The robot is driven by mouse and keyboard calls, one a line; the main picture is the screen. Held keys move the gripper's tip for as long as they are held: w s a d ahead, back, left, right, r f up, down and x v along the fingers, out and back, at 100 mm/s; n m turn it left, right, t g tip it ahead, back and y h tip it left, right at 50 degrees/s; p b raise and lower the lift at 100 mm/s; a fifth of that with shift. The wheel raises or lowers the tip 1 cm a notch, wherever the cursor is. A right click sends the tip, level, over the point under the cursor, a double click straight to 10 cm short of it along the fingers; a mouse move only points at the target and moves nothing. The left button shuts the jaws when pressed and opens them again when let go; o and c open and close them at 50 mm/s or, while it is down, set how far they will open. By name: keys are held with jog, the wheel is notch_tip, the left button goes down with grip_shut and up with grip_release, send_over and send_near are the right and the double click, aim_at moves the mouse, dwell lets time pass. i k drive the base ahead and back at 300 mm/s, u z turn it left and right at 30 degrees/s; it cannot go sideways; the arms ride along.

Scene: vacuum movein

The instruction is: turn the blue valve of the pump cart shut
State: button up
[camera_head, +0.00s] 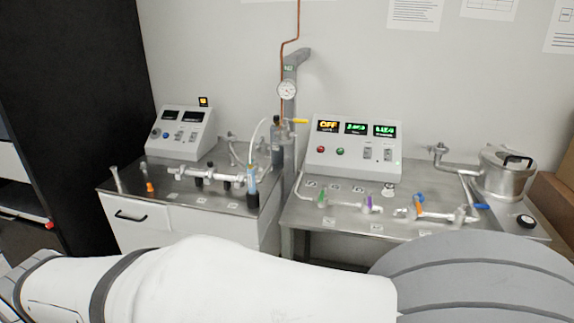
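A blue valve handle (480,206) lies low beside the round metal vessel (503,178) on the right-hand steel bench (340,222). A smaller blue part (421,196) shows just above the orange-handled valve (419,207) on the same bench. On the left-hand cart (180,212), a light blue part (252,181) stands upright above a black piece. I cannot tell which unit is the pump cart, or whether any blue handle is open or shut. My white arm crosses the foreground; my gripper is not in view.
A sloped control panel (352,150) with lit displays stands behind the right bench's valves, including a green one (322,199) and a purple one (369,203). A post with a gauge (287,90) rises between the two units. A black cabinet (75,110) stands at left.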

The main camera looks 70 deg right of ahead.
aim_at(464, 203)
jog(key=z, duration=3.75)
jog(key=k, duration=0.8)
jog(key=u, duration=0.05)
jog(key=i, duration=1.25)
jog(key=u, duration=0.15)
